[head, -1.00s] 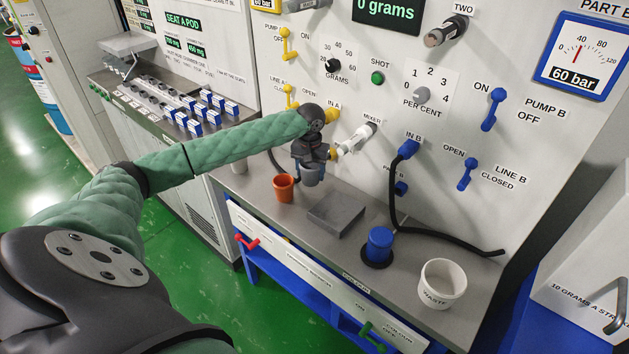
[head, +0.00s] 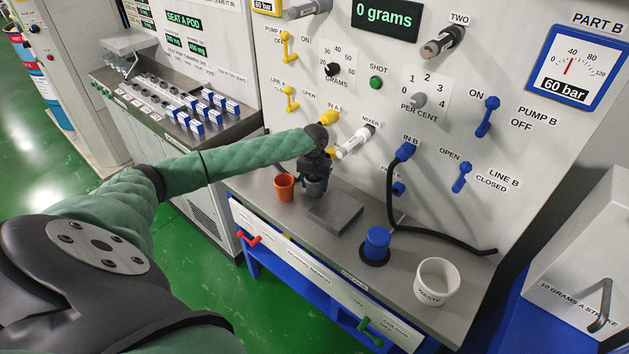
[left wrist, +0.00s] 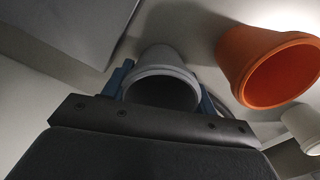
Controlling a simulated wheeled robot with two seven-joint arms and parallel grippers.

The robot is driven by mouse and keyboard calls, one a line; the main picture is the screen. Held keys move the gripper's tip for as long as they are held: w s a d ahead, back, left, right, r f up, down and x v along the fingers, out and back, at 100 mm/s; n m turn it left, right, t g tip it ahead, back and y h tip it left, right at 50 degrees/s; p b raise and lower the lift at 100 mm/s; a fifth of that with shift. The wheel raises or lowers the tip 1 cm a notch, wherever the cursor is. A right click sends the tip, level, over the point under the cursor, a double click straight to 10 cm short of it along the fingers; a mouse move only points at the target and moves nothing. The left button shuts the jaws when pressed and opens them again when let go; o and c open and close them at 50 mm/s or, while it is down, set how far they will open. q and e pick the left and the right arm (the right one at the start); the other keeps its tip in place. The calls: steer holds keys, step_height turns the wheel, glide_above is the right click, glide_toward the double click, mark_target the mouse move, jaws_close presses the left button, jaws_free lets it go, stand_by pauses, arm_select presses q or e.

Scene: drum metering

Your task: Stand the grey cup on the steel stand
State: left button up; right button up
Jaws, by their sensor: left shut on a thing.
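My left gripper (head: 314,174) is shut on the grey cup (head: 314,188), which is partly hidden under the gripper in the head view. In the left wrist view the grey cup (left wrist: 163,62) sits between the blue fingers, its open mouth towards the camera. The steel stand (head: 336,213) is a low grey block on the bench, just right of and nearer than the cup. It also shows at the upper left of the left wrist view (left wrist: 72,25), apart from the cup. I cannot tell whether the cup touches the bench. My right gripper is not in view.
An orange cup (head: 284,187) stands close on the left of the grey cup. The mixer nozzle (head: 355,142) juts from the panel above the stand. A blue plug-like piece (head: 377,241), a black hose (head: 435,244) and a white waste tub (head: 437,283) lie to the right.

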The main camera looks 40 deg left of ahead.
arm_select(q)
steer(key=shift+f, duration=0.1)
stand_by(0.3)
steer(key=o, duration=1)
